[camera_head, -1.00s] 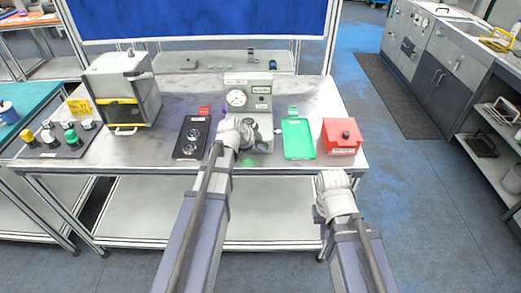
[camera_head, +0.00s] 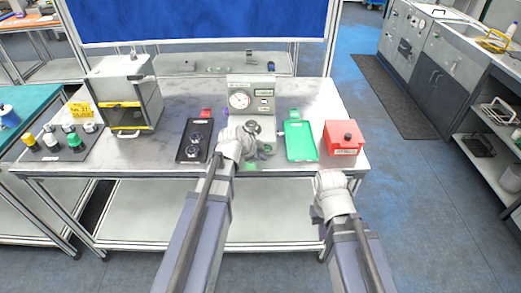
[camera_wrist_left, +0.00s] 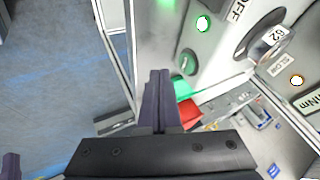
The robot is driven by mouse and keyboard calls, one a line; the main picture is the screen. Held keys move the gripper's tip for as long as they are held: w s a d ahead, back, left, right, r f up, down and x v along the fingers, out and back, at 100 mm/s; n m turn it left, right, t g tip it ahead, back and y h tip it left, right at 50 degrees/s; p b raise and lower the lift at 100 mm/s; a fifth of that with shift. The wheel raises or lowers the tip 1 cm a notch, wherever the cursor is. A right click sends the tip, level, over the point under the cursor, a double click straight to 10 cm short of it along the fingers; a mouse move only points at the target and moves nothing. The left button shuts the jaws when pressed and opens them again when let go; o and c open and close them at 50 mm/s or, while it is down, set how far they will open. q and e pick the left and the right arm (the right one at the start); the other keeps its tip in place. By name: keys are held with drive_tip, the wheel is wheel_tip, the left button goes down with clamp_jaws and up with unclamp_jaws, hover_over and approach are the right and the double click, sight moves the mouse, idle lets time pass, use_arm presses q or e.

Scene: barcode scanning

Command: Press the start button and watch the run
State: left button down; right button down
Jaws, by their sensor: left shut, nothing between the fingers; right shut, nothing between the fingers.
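A grey tester (camera_head: 237,84) with a round gauge (camera_head: 239,100) and a small display (camera_head: 265,92) stands at the middle of the bench. My left gripper (camera_head: 266,153) is at its front, shut and empty, hiding part of its lower front. In the left wrist view the shut fingers (camera_wrist_left: 158,78) point at the tester's panel, close to a round green button (camera_wrist_left: 188,62); I cannot tell if they touch.
A black tray (camera_head: 184,154) with round parts lies left of the tester. A green tray (camera_head: 301,145) and a red box (camera_head: 343,138) are to its right. A box with a yellow-edged opening (camera_head: 122,95) and several bottles (camera_head: 73,140) are at the left. The bench's front strip (camera_head: 140,162) is clear.

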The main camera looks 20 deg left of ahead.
use_arm(q)
drive_tip(key=p+v, duration=0.5)
drive_tip(key=v, duration=0.3)
drive_tip(key=shift+s+r+p, duration=0.2)
drive_tip(key=shift+r+p, duration=0.2)
idle(1.6)
drive_tip(key=s+d+f+n+g+y, duration=0.2)
drive_tip(key=s+d+n+g, duration=0.1)
drive_tip(key=s+d, duration=0.4)
drive_tip(key=s+d+f+n+g+y, duration=0.2)
drive_tip(key=s+d+n+g, duration=0.2)
drive_tip(key=s, duration=0.5)
drive_tip(key=shift+s+d+f+n, duration=0.15)
drive_tip(key=shift+s+d+n, duration=0.15)
drive_tip(key=shift+d+n, duration=1.2)
drive_tip(key=shift+d, duration=0.15)
